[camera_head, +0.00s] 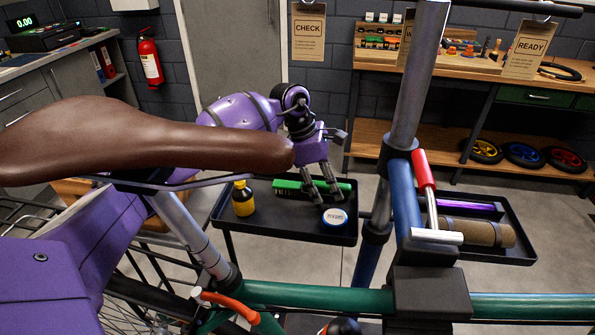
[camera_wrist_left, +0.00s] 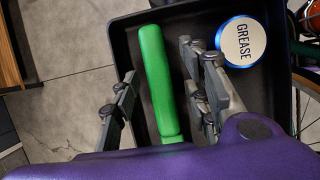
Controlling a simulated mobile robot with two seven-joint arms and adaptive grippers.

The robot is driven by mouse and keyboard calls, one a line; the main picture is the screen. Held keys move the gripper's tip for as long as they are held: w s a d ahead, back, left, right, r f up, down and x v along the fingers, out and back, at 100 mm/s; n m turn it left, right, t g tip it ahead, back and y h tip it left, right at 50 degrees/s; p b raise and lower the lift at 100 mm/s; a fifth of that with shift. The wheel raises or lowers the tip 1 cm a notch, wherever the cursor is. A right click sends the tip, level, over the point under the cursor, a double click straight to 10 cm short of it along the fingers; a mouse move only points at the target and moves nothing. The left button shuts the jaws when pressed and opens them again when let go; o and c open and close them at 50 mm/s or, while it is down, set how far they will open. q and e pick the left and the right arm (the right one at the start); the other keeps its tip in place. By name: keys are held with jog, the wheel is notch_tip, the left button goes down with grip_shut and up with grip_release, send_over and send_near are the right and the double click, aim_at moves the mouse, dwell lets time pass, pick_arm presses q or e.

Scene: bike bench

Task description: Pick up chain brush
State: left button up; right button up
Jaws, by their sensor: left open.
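The chain brush (camera_head: 287,185) lies in the black tray below the bike saddle; its green handle shows on either side of my left gripper. My left gripper (camera_head: 322,193) points down over the brush, with its jaws open. In the left wrist view the green brush (camera_wrist_left: 157,75) runs lengthwise between the two spread fingers of the gripper (camera_wrist_left: 160,70). The fingers stand apart from it on both sides, and I cannot tell how far above the tray they are. The right gripper is out of view.
A grease tin (camera_head: 335,217) sits close to the right of the fingers and a yellow-and-black bottle (camera_head: 243,199) stands at left in the tray (camera_head: 285,228). The brown saddle (camera_head: 130,140), green frame tube (camera_head: 320,298) and stand post (camera_head: 413,85) are in front. A second tray section holds a brown roll (camera_head: 478,232).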

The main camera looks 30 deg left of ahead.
pick_arm(q)
jog(key=shift+f, duration=0.1)
grip_shut()
dwell(0.3)
jog(key=shift+w+r, duration=0.1)
jog(key=shift+r, duration=0.5)
notch_tip(320, 180, up, 3)
jog(key=shift+f, duration=0.2)
jog(key=s+d+r+b, duration=0.1)
jog(key=s+d+r, duration=0.3)
jog(key=s+r, duration=0.5)
jog(key=s, duration=0.4)
jog(key=shift+s+r, duration=0.25)
